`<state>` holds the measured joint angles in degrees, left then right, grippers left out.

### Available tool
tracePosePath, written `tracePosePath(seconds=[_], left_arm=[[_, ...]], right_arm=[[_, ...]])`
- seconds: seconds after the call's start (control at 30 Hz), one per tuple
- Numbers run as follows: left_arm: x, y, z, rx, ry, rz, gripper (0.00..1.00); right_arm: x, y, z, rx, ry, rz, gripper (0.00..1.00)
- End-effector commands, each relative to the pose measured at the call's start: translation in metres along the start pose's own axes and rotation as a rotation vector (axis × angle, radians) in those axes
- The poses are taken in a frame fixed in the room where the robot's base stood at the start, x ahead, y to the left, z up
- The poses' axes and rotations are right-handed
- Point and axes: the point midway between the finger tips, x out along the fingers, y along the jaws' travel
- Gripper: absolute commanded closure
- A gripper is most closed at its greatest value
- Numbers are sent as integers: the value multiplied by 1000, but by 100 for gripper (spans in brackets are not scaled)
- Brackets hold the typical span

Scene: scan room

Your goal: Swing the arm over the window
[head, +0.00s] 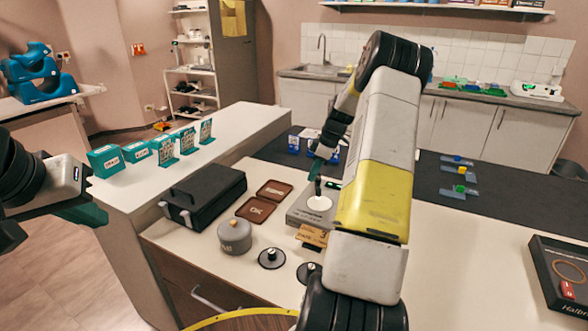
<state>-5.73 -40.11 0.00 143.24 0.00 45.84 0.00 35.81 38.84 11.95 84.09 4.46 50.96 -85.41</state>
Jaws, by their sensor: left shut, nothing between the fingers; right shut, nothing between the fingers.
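A low grey instrument (298,214) stands on the pale bench, partly hidden behind my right arm. A white round disc (319,203), which may be the window, is on its top. A small dark upright part (318,186) stands at the disc's back edge; I cannot tell whether it is the swing arm. My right gripper (314,172) is shut and empty, just above and behind the disc, pointing down. I cannot tell whether it touches the dark part. My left gripper (98,214) is shut and empty at the far left, away from the instrument.
A black case (205,193), brown trays (255,210), a grey pot (235,236) and black knobbed discs (271,258) are left of the instrument. A brown card (312,236) lies at its front. A black tray (560,272) is far right. Bench between is clear.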

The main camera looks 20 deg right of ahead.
Motion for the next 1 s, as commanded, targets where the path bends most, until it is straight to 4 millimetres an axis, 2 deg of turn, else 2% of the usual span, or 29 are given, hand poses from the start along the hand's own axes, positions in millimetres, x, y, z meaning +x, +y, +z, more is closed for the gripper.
tracePosePath(seconds=[0.17, 0.4, 0.6, 0.77, 1.0], left_arm=[[0, 0, 0, 0, 0, 0, 100], [0, 0, 0, 0, 0, 0, 100], [0, 0, 0, 0, 0, 0, 100], [0, 0, 0, 0, 0, 0, 100], [0, 0, 0, 0, 0, 0, 100]], right_arm=[[12, -7, -38, -8, 4, -3, 100], [-47, -4, -36, -3, 5, 3, 100], [-78, -4, -36, -3, 6, -1, 100], [-88, -4, -37, -3, 6, -2, 100], [-89, -4, -37, -4, 6, -3, 100]])
